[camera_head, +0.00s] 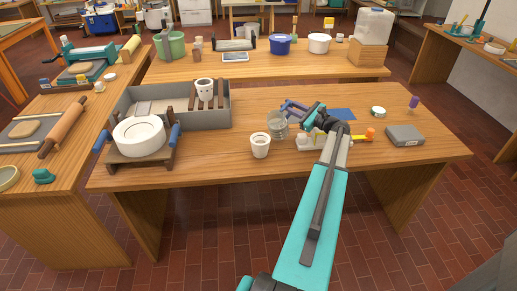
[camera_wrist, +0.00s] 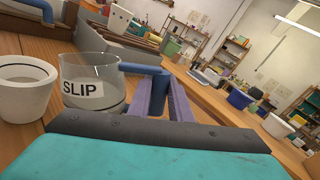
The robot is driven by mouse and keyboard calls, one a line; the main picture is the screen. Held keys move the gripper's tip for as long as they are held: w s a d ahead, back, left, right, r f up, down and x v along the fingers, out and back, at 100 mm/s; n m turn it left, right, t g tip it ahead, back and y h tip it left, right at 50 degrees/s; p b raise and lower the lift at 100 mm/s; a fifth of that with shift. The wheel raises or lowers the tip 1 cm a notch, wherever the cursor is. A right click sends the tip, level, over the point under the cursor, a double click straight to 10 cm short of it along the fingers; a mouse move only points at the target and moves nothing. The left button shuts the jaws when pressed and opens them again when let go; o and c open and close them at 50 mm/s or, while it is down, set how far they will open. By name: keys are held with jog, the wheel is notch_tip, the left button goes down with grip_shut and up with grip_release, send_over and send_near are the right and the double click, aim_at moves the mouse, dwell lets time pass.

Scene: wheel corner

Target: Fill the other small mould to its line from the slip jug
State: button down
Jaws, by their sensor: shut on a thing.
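The clear slip jug (camera_head: 278,128), labelled SLIP in the wrist view (camera_wrist: 82,91), stands about upright. My gripper (camera_head: 291,107) is shut on its blue handle (camera_wrist: 145,69), with a purple finger on each side. I cannot tell whether its base touches the table, or its slip level. A small white mould (camera_head: 260,148) stands on the table just left of the jug, apart from it; it also shows in the wrist view (camera_wrist: 25,98). Another small white mould (camera_head: 204,87) stands on dark slats over the grey tray (camera_head: 213,118).
A large white round mould (camera_head: 139,134) sits on a wooden stand with blue handles at left. Right of my gripper are a blue sheet (camera_head: 342,114), a round tin (camera_head: 378,111) and a grey block (camera_head: 405,135). The front middle of the table is clear.

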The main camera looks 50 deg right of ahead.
aim_at(283, 108)
jog(key=shift+s+a+f+b, duration=0.1)
jog(key=shift+a+f+b, duration=0.15)
jog(key=shift+a, duration=0.75)
jog(key=shift+a+f+b, duration=0.2)
jog(key=shift+a+b, duration=0.05)
jog(key=shift+a, duration=0.75)
dwell(0.4)
jog(key=shift+a+r+n+b, duration=0.2)
jog(key=shift+r+n+b, duration=0.45)
jog(key=shift+r, duration=0.1)
jog(key=shift+a+r+n+b, duration=0.2)
jog(key=shift+r+n+b, duration=0.35)
jog(key=shift+r+n, duration=0.15)
dwell(0.9)
jog(key=shift+a+r+n+b, duration=0.2)
jog(key=shift+r+n+b, duration=0.15)
jog(key=shift+r, duration=0.25)
jog(key=shift+a+r+n+b, duration=0.2)
jog(key=shift+r+n, duration=0.1)
jog(key=shift+r, duration=0.3)
dwell(0.6)
jog(key=shift+a+r+n+b, duration=0.25)
jog(key=shift+r+n+b, duration=0.15)
jog(key=shift+n, duration=0.1)
dwell(0.9)
